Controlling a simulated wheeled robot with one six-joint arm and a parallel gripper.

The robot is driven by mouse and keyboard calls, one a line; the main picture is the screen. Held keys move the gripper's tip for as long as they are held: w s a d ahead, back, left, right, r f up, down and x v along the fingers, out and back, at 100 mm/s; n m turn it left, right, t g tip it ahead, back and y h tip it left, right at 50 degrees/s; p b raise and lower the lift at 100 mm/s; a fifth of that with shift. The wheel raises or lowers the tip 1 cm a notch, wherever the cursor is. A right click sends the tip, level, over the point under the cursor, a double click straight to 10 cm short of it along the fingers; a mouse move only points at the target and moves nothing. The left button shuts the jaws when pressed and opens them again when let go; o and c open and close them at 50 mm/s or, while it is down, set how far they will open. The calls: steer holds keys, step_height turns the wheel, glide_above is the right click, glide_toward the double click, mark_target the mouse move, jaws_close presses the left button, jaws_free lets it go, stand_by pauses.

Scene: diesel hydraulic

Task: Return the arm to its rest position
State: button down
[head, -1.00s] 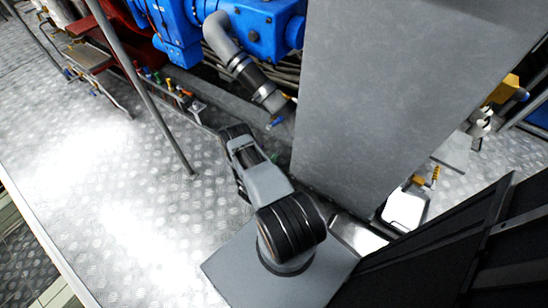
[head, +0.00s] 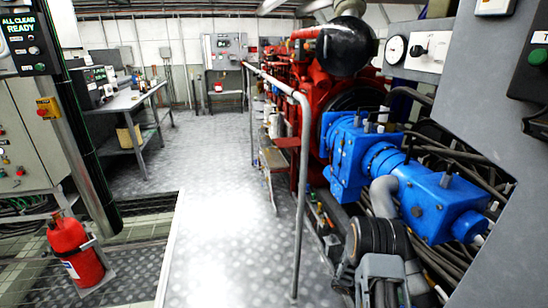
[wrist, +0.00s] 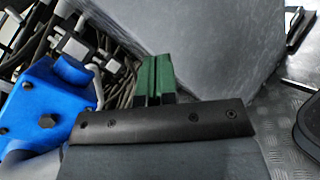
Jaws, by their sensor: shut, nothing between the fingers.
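My gripper (wrist: 157,66) shows in the wrist view as two green fingers close together, shut with nothing between them. It points toward the gap between dark hoses and a grey panel face (wrist: 215,50). The blue pump housing (wrist: 45,105) is to its left; I cannot tell how far away it is. In the head view, part of my arm (head: 382,262) shows at the bottom right, in front of the blue hydraulic unit (head: 430,205). The gripper's fingers cannot be made out there.
A grey control cabinet (head: 500,125) stands close on the right. A grey handrail (head: 304,170) runs beside the red engine (head: 300,75). The plated walkway (head: 215,215) in the middle is clear.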

steer(key=s+a+r+m+t+y+p, duration=0.2)
steer(key=a+r+t+y+p, duration=0.2)
steer(key=a+r, duration=0.4)
steer(key=s+a+r+m+t+y+p, duration=0.2)
steer(key=a+r+y+p, duration=0.4)
steer(key=r, duration=1.1)
steer(key=s+a+r+m+t+y+p, duration=0.2)
steer(key=a+r+t+y+p, duration=0.3)
steer(key=a+r, duration=0.5)
step_height(320, 180, up, 3)
steer(key=shift+s+r+t+y+p, duration=0.15)
steer(key=shift+s+t+y+p, duration=0.25)
steer(key=shift+s+p, duration=0.6)
steer(key=shift+w+a, duration=0.1)
steer(key=shift+w, duration=0.1)
